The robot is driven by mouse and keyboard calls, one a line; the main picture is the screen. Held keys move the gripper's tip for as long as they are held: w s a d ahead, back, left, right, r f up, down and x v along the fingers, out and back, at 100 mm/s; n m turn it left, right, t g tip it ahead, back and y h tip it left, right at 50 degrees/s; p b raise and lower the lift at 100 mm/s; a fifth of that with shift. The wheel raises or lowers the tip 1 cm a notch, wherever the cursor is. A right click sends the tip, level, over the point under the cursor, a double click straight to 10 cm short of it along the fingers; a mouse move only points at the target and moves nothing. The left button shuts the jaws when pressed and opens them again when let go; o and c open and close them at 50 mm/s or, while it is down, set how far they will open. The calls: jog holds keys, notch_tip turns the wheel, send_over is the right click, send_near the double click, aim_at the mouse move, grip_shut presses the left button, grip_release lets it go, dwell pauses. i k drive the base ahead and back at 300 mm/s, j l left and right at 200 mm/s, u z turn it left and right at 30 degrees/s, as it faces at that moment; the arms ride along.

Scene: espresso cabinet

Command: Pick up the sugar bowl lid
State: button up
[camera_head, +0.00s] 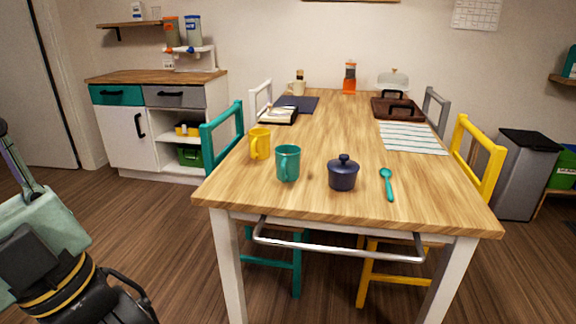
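A dark blue sugar bowl (343,177) stands upright on the wooden table near its front edge. Its lid (344,162), the same dark blue with a round knob on top, sits on the bowl. Parts of my arm show at the left edge of the picture, away from the table. My gripper's fingertips cannot be made out, and nothing of mine touches the bowl or lid.
A green mug (288,163) stands left of the bowl, and a yellow mug (260,144) farther left. A teal spoon (387,184) lies to the right. The table (330,130) has a metal rail (340,247) along its front. Chairs stand around it.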

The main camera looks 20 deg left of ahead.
aim_at(343, 164)
jog(key=i+j+z, duration=0.2)
jog(key=j+z, duration=0.2)
jog(key=i+j+z, duration=0.2)
jog(key=z, duration=0.15)
jog(key=i+j+z, duration=0.1)
jog(key=j+z, duration=0.3)
jog(key=j, duration=0.15)
jog(key=j+z, duration=0.35)
jog(key=i+j, duration=0.05)
jog(key=j, duration=0.05)
